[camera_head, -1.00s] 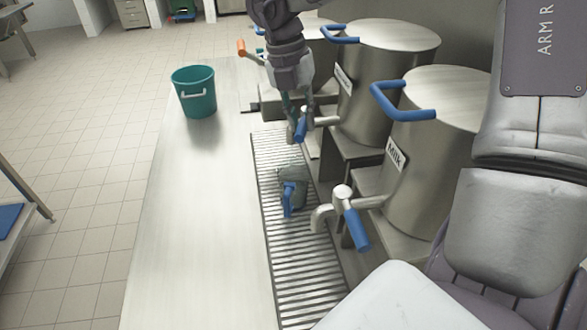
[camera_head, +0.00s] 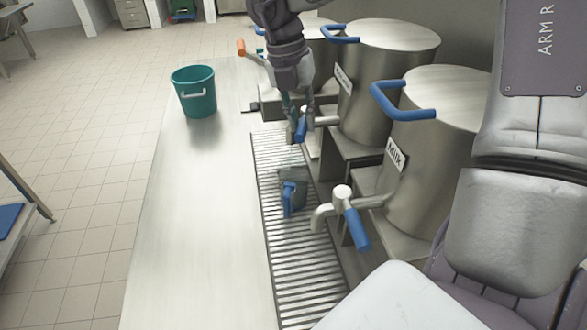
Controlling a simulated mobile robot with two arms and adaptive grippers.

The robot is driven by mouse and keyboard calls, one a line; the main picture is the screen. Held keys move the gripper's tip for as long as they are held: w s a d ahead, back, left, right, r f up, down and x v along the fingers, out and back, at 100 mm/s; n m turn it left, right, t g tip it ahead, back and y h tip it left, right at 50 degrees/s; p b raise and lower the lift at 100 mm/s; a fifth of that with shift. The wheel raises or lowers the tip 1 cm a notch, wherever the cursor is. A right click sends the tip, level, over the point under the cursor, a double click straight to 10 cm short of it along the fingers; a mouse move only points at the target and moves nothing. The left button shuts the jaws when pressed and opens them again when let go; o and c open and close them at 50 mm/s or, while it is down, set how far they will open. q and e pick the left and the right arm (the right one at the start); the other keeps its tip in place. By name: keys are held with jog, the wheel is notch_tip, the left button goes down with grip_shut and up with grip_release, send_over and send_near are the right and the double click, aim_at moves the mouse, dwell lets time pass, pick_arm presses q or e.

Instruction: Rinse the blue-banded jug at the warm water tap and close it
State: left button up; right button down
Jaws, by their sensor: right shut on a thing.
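The jug (camera_head: 289,197), greyish and see-through with a blue part facing me, stands on the slatted drip grate below the middle tap. My right gripper (camera_head: 300,125) comes down from the top and is shut at the blue handle of the middle tap (camera_head: 302,126). Its fingers partly hide the handle and the spout. The jug is below the gripper, apart from it. The label on the middle tank (camera_head: 344,78) is too small to read. My left gripper is out of view.
The near tank, labelled Milk (camera_head: 396,154), has a tap with a blue handle (camera_head: 357,229) just right of the jug. A farther tap has an orange handle (camera_head: 241,47). A teal bucket (camera_head: 194,92) stands on the steel counter (camera_head: 190,210), which is clear nearer me.

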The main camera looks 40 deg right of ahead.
jog(key=shift+s+d+f+n+b, duration=0.1)
jog(key=shift+s+d+n+b, duration=0.1)
jog(key=shift+n+b, duration=0.25)
jog(key=shift+s+d+f+n+b, duration=0.1)
jog(key=shift+s+n+b, duration=0.1)
jog(key=shift+n, duration=0.35)
jog(key=n, duration=0.1)
jog(key=d+n+b, duration=0.1)
jog(key=n, duration=0.1)
jog(key=shift+s+r+t+h, duration=0.2)
jog(key=shift+s+t+h, duration=0.1)
jog(key=shift+s+t, duration=0.1)
jog(key=shift+d+n+b, duration=0.1)
jog(key=shift+n+b, duration=0.2)
jog(key=shift+b, duration=0.05)
jog(key=c, duration=1.3)
grip_release()
jog(key=shift+c, duration=0.2)
jog(key=o, duration=0.4)
jog(key=shift+s+d, duration=0.1)
jog(key=shift+d, duration=0.1)
